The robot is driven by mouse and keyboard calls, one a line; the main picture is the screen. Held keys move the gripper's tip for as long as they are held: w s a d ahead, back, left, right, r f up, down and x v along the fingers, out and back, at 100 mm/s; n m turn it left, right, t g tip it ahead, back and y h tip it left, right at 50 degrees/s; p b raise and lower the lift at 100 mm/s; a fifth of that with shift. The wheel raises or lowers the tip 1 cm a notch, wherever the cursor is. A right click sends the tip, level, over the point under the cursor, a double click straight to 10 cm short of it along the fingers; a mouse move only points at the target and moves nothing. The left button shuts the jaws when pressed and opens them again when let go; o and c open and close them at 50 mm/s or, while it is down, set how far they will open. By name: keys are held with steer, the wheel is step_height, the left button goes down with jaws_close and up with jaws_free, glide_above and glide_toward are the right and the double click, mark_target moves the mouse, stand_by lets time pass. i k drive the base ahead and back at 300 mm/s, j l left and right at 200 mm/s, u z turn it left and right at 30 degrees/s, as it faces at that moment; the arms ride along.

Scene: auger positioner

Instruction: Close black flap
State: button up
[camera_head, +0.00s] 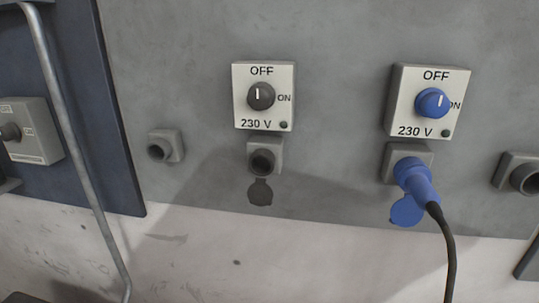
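The black flap (260,192) hangs down open below the dark round socket (262,161) in the middle of the grey wall panel. The socket's opening is uncovered and nothing is plugged into it. Above it is a white switch box (263,97) marked OFF, ON and 230 V, with a black knob (261,95) whose white mark points up toward OFF. My gripper is not in view.
To the right, a blue plug (414,180) with a black cable (448,250) sits in another socket, its blue flap (406,210) hanging open. Small grey fittings (166,146) flank the sockets. A metal pipe (75,150) runs down the left. The space before the black flap looks clear.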

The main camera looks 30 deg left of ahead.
mark_target(259, 194)
steer(key=i+l+u, duration=0.4)
steer(key=l, duration=0.3)
steer(key=i+l+u, duration=0.2)
steer(key=i+l, duration=0.15)
steer(key=i+l+u, duration=0.2)
steer(key=l, duration=0.3)
